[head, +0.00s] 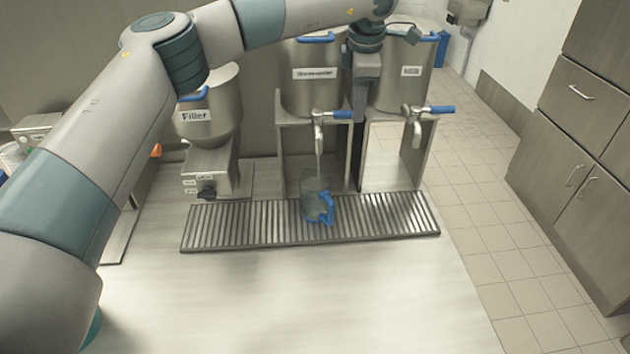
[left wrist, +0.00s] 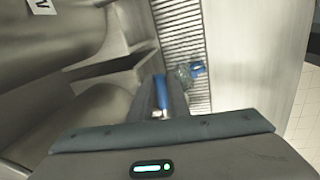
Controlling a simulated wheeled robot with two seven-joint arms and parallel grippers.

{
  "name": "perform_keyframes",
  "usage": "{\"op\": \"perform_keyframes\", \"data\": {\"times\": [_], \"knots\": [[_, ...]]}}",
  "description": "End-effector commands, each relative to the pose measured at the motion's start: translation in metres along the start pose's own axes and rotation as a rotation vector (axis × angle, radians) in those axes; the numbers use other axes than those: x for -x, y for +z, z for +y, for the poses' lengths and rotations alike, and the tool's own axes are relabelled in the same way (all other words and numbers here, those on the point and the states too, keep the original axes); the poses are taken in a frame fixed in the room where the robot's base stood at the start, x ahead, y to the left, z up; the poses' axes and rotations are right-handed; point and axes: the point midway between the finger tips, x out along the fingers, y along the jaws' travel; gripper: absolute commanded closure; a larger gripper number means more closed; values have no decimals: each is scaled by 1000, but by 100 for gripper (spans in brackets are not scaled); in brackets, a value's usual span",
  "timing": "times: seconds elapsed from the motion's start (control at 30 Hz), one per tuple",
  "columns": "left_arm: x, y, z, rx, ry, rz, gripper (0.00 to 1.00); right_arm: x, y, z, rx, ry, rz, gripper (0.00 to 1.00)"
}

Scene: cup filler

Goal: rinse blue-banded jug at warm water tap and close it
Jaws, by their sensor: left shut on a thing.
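The jug (head: 313,203) is clear with a blue handle and stands upright on the drip grate under the middle tank's tap (head: 318,134). It also shows small in the left wrist view (left wrist: 183,75). A thin pale stream seems to fall from the spout into it. The tap's blue lever (head: 341,115) points right. My left gripper (left wrist: 163,98) is shut on this lever (left wrist: 161,87), pointing down from above. In the head view the gripper (head: 358,120) is partly hidden by its own body. My right gripper is out of view.
The slatted drip grate (head: 240,225) runs along the counter (head: 300,300), whose front is clear. The filler (head: 208,130) stands left. Another tank's tap, with a blue lever (head: 441,109), is close on the right. Cabinets (head: 580,150) stand beyond the tiled floor.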

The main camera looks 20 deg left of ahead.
Motion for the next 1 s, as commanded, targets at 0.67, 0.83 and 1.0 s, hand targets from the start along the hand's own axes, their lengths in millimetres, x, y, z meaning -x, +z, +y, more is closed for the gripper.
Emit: {"op": "perform_keyframes", "data": {"times": [0.67,0.83,1.0], "knots": [[-2,0,14,150,2,29,100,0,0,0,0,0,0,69],[-2,0,15,153,4,29,100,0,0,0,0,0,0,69],[-2,-1,18,177,6,34,100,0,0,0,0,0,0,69]]}}
